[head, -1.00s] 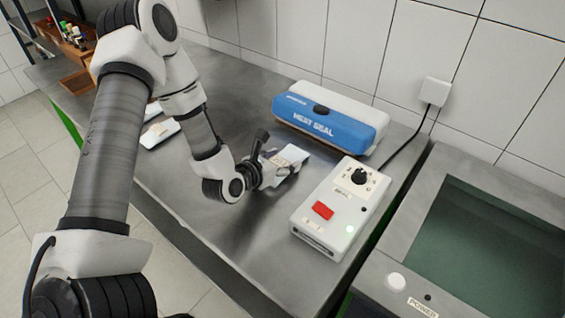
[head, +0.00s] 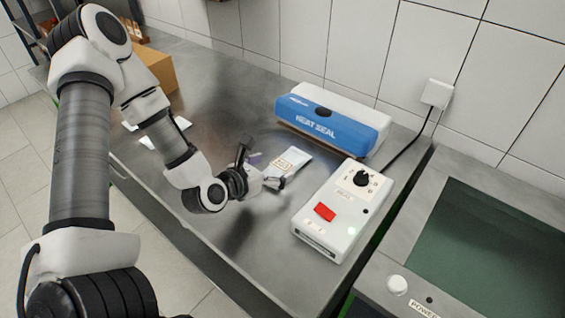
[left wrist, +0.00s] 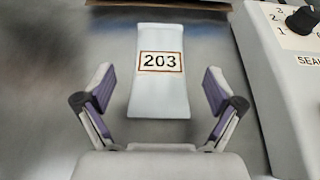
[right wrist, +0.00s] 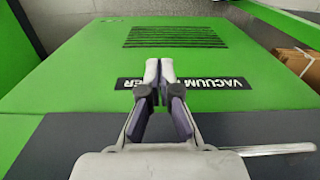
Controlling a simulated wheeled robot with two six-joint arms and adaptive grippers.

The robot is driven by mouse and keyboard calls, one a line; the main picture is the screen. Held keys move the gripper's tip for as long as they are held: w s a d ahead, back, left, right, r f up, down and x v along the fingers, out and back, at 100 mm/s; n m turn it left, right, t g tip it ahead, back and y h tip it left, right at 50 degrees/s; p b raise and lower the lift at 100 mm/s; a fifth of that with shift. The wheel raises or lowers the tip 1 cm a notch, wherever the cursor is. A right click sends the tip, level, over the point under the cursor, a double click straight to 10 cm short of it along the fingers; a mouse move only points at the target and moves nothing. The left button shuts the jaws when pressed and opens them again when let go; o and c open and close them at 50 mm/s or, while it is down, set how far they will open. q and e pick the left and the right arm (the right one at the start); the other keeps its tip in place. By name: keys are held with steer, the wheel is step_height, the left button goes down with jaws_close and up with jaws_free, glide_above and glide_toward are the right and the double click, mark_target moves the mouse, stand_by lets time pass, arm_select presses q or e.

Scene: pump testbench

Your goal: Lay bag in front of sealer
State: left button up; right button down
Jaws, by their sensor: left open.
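A small pale bag labelled 203 (head: 291,160) lies flat on the steel bench, just in front of the blue and white heat sealer (head: 333,124). My left gripper (head: 268,172) is low over the bench at the bag's near end. In the left wrist view the bag (left wrist: 160,98) lies between and beyond the gripper's spread fingers (left wrist: 158,88), with a gap on both sides. The left gripper is open and not holding it. My right gripper (right wrist: 159,72) shows only in the right wrist view, its fingertips together and empty, over a green machine.
A white control box (head: 343,210) with a dial and red switch stands right of the bag. More pale packets (head: 166,133) lie to the left, partly behind my arm, near a cardboard box (head: 156,68).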

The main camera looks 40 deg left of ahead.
arm_select(q)
steer(key=shift+v, duration=1.1)
steer(key=p+v, duration=0.2)
steer(key=p, duration=0.1)
steer(key=p+v, duration=0.2)
steer(key=p, duration=0.2)
steer(key=shift+w+d+r, duration=0.1)
steer(key=shift+w+r, duration=0.05)
steer(key=shift+r, duration=0.15)
steer(key=shift+s+p, duration=0.4)
steer(key=shift+f, duration=0.2)
